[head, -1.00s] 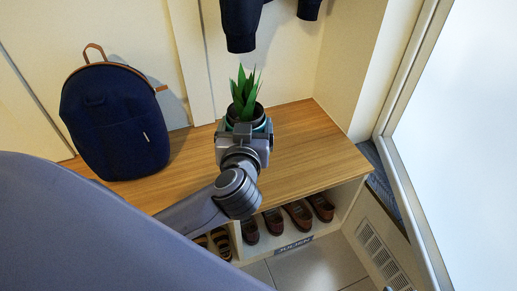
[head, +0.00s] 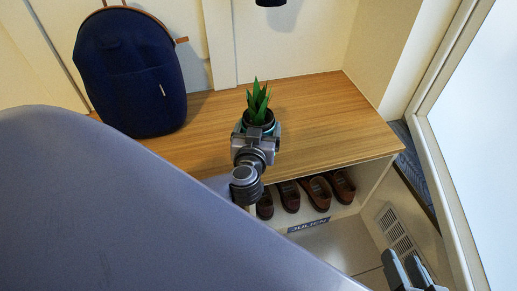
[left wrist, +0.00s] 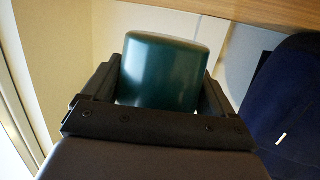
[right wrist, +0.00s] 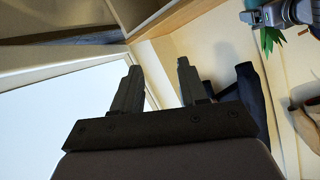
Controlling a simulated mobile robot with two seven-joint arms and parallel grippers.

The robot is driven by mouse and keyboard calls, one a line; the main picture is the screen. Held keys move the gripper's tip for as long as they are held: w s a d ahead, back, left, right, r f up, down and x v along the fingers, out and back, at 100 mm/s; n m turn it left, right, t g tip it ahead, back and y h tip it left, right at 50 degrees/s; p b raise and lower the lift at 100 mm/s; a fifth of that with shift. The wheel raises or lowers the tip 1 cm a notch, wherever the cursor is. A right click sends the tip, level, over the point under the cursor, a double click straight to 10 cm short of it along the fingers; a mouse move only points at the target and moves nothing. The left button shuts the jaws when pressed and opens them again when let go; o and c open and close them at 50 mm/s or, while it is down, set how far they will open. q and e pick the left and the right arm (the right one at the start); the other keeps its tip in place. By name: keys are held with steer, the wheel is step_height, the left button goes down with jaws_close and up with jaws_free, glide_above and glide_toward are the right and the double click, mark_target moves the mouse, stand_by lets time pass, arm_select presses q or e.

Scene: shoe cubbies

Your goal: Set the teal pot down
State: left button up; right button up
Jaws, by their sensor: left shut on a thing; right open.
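The teal pot (left wrist: 163,72) holds a spiky green plant (head: 258,101) and dark soil. My left gripper (head: 257,133) is shut around the pot's sides, and the pot looks upright. In the head view, the gripper hides most of the pot, which appears over the wooden bench top (head: 325,115). I cannot tell whether its base touches the wood. In the left wrist view the pot sits between the two fingers. My right gripper (right wrist: 155,88) is open and empty. It shows at the lower right of the head view (head: 408,272), away from the bench.
A navy backpack (head: 130,75) stands on the bench's left, against the wall. Brown shoes (head: 315,190) sit in the cubby below, above a name label (head: 308,225). The bench right of the pot is clear. A pale framed panel (head: 475,130) stands at the right.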

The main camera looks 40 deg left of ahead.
arm_select(q)
steer(key=shift+f+b, duration=0.35)
steer(key=shift+f, duration=0.55)
step_height(320, 180, down, 3)
steer(key=shift+f+b, duration=0.15)
steer(key=shift+b, duration=0.95)
arm_select(e)
steer(key=shift+d+f+t, duration=0.15)
steer(key=shift+d+t, duration=0.2)
steer(key=shift+t, duration=0.15)
arm_select(q)
steer(key=shift+f, duration=0.15)
steer(key=o, duration=0.9)
